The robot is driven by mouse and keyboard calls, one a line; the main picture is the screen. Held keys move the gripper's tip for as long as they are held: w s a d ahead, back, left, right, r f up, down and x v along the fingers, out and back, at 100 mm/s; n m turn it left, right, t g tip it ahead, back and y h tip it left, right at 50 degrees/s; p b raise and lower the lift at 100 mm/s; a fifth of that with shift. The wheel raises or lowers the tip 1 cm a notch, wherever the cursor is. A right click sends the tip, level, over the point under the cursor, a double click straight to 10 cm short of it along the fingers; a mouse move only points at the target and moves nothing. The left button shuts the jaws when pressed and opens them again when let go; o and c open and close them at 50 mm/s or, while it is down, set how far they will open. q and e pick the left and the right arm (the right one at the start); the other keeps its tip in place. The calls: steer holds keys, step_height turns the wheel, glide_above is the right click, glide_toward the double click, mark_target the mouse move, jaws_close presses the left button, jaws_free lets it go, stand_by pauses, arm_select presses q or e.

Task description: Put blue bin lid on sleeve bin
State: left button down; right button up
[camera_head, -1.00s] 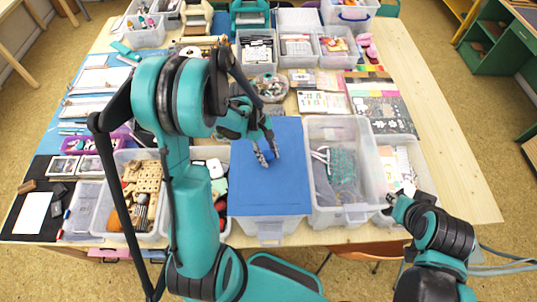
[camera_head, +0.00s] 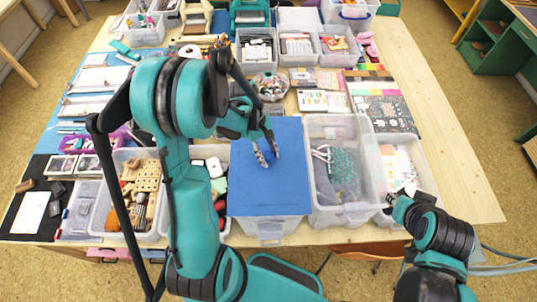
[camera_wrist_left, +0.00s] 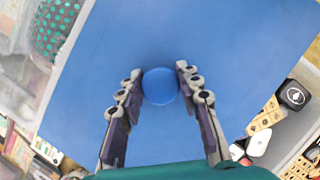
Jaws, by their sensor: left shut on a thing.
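The blue bin lid (camera_head: 268,195) is a flat square with a round blue knob, and it lies over a clear bin (camera_head: 269,228) at the front middle of the table. My left gripper (camera_head: 268,155) is above the lid, its fingers shut on the knob, which shows between the fingertips in the left wrist view (camera_wrist_left: 160,88). I cannot tell whether the lid rests on the bin rim or is slightly raised. The contents under it are hidden. An open clear bin with grey and green dotted fabric (camera_head: 338,170) stands right of the lid. My right gripper (camera_head: 393,198) is small and partly hidden at the front right.
A clear bin with white items (camera_head: 395,158) stands at the right. A bin of wooden blocks (camera_head: 143,175) stands to the left. Dishes, cards and more bins fill the back. The right edge of the wooden table (camera_head: 450,150) is bare.

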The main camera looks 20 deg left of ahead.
arm_select(q)
steer(key=c, duration=1)
jaws_free()
steer(key=shift+r, duration=0.1)
steer(key=shift+r+p, duration=2.6)
steer(key=shift+r, duration=1.35)
